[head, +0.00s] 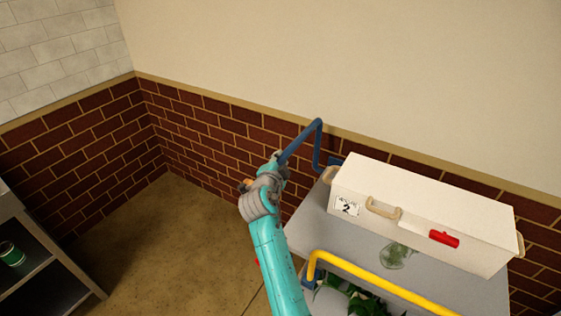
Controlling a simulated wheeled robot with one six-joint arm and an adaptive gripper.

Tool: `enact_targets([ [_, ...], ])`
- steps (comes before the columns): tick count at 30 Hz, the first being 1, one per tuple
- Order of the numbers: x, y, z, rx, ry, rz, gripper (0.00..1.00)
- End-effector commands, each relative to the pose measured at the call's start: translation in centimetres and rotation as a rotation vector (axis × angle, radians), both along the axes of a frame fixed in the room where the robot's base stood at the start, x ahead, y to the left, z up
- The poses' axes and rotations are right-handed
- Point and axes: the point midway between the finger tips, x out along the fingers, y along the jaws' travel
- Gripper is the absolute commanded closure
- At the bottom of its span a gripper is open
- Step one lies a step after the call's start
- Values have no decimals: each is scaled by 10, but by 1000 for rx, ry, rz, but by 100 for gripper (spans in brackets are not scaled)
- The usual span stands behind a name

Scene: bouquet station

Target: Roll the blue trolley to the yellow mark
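The trolley shows its grey top (318,225) at the right, beside the brick wall. A dark blue bent-tube handle (318,145) rises at its back left. A yellow bar (385,288) runs along its front, with a blue bracket at the bar's left end. My gripper (279,160), on the teal arm, is at the blue handle, and the tube runs into it. The fingers are small and partly hidden, so I cannot tell whether they are closed around the tube. The trolley's wheels and lower part are out of view. No yellow floor mark shows.
A white box (440,205) labelled 2, with a red piece, stands on the trolley. A clear glass vessel (397,256) and green leaves (368,303) are near it. Open brown floor (165,240) lies left of my arm. A shelf (50,275) with a green can (11,254) stands far left.

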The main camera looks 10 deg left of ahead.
Motion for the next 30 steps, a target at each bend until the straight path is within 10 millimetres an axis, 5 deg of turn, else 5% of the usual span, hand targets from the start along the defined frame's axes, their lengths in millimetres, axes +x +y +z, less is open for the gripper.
enact_targets([
  [3,0,5,3,5,-5,9,48],
  [16,-8,3,3,2,-3,6,48],
  [30,-91,2,21,4,-4,9,48],
])
